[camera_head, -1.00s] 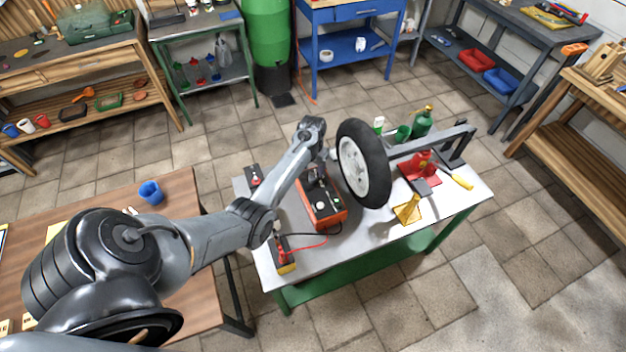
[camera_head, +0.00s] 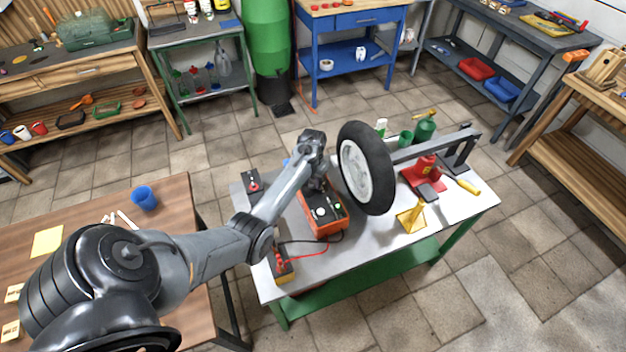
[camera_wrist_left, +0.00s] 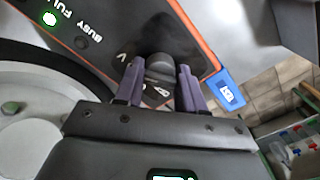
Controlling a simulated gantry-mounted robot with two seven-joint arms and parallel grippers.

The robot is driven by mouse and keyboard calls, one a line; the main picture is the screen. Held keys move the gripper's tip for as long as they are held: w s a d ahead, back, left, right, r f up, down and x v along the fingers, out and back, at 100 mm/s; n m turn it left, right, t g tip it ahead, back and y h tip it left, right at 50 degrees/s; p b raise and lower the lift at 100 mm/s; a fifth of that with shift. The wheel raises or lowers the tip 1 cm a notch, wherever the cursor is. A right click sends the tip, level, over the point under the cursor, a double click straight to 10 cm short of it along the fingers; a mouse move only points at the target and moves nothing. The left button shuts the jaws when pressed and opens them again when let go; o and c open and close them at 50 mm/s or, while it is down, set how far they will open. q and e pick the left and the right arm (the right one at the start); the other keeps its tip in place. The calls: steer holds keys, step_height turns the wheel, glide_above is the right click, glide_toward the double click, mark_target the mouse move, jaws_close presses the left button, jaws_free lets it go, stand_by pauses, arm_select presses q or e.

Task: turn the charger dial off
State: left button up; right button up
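The charger (camera_head: 328,214) is an orange box with a dark top panel on the grey-topped table, left of the wheel. In the left wrist view its dark panel (camera_wrist_left: 112,18) carries "BUSY" and "FULL" lettering and a lit green-white light. The dark rounded dial (camera_wrist_left: 160,68) stands between the fingers of my left gripper (camera_wrist_left: 160,80), which seem to press on its two sides. Lettering beside the dial is partly covered by the fingers. In the head view my left gripper (camera_head: 318,186) is over the charger's far end and hides the dial. My right gripper is not in view.
The upright wheel (camera_head: 366,168) stands close right of my left gripper. A red stand (camera_head: 424,178) and yellow stand (camera_head: 411,218) are farther right. A red-cabled yellow-black item (camera_head: 283,268) lies at the table's front left. A blue box (camera_wrist_left: 228,92) shows beyond the charger.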

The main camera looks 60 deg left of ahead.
arm_select(q)
steer(key=c, duration=0.5)
